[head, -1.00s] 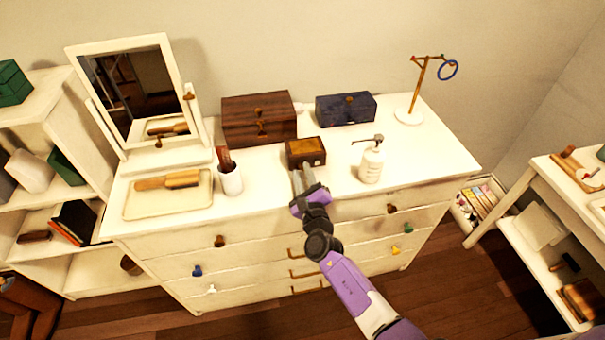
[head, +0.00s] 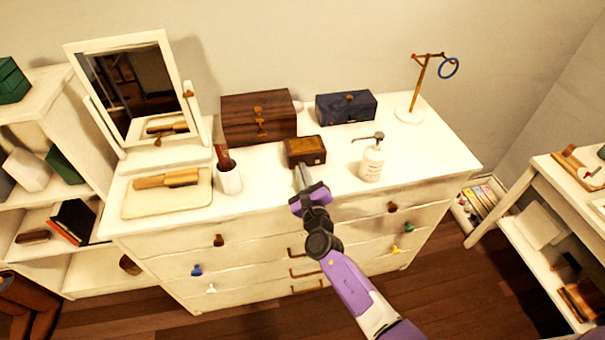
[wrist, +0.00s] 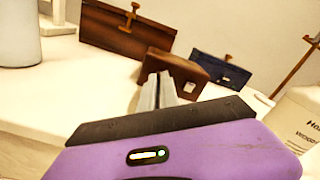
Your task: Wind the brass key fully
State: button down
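A small dark wooden box (head: 306,151) with a golden-brown top panel sits near the front middle of the white dresser. A small light spot shows on its front face. The box also shows in the wrist view (wrist: 187,72), just past the fingertips. My gripper (head: 301,177) reaches in from the front, its fingertips close to the box's front face. In the wrist view the fingers (wrist: 158,88) lie close together and cover part of that face. I cannot make out the brass key, or whether anything thin is between the fingertips.
A larger brown chest (head: 258,118) and a blue box (head: 346,107) stand behind. A pump bottle (head: 371,162) is close on the right. A white cup (head: 229,180), a brush tray (head: 168,199) and a mirror are on the left. A ring stand (head: 409,115) is at the back right.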

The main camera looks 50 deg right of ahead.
jog(key=m+b, duration=0.4)
jog(key=m, duration=0.3)
jog(key=shift+s+f, duration=0.1)
jog(key=shift+f, duration=0.05)
jog(key=m+b, duration=0.3)
jog(key=m, duration=0.3)
jog(key=shift+d+m, duration=0.15)
jog(key=shift+m, duration=0.15)
jog(key=m+b, duration=0.3)
jog(key=m, duration=0.2)
jog(key=shift+s+f, duration=0.1)
jog(key=m+b, duration=0.3)
jog(key=m, duration=0.2)
jog(key=shift+d+m, duration=0.1)
jog(key=shift+m, duration=0.3)
jog(key=c, duration=1.6)
grip_release()
jog(key=b+v, duration=0.1)
jog(key=v, duration=0.7)
jog(key=shift+b, duration=0.4)
jog(key=shift+m, duration=0.3)
